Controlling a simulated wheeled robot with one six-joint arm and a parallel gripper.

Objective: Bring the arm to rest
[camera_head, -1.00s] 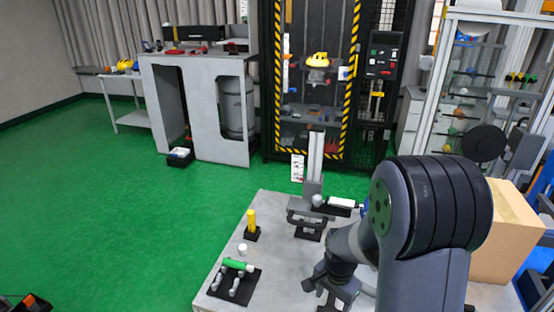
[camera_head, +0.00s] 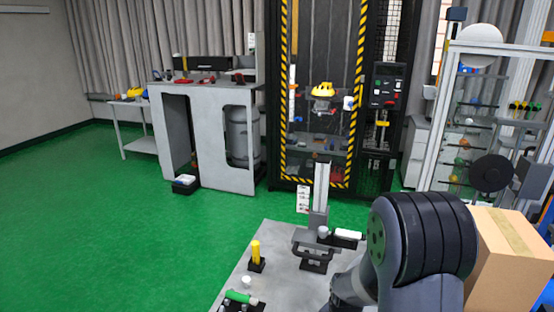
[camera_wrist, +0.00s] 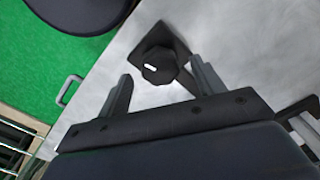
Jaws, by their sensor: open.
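My arm (camera_head: 420,245) is dark and bent, at the lower right of the head view, over the grey table (camera_head: 262,262). My gripper (camera_wrist: 163,88) shows in the wrist view with its two fingers apart and nothing held between them. Beyond the fingertips, a black knob with a white mark (camera_wrist: 160,68) sits on a dark square base on the table. I cannot tell whether the fingers touch anything. In the head view, the gripper is hidden or out of the picture.
On the table stand a yellow cylinder (camera_head: 256,250), a green cylinder (camera_head: 240,297) and a grey upright fixture (camera_head: 319,205). A cardboard box (camera_head: 508,260) is close to my arm on the right. Green floor (camera_head: 120,225) is free at left.

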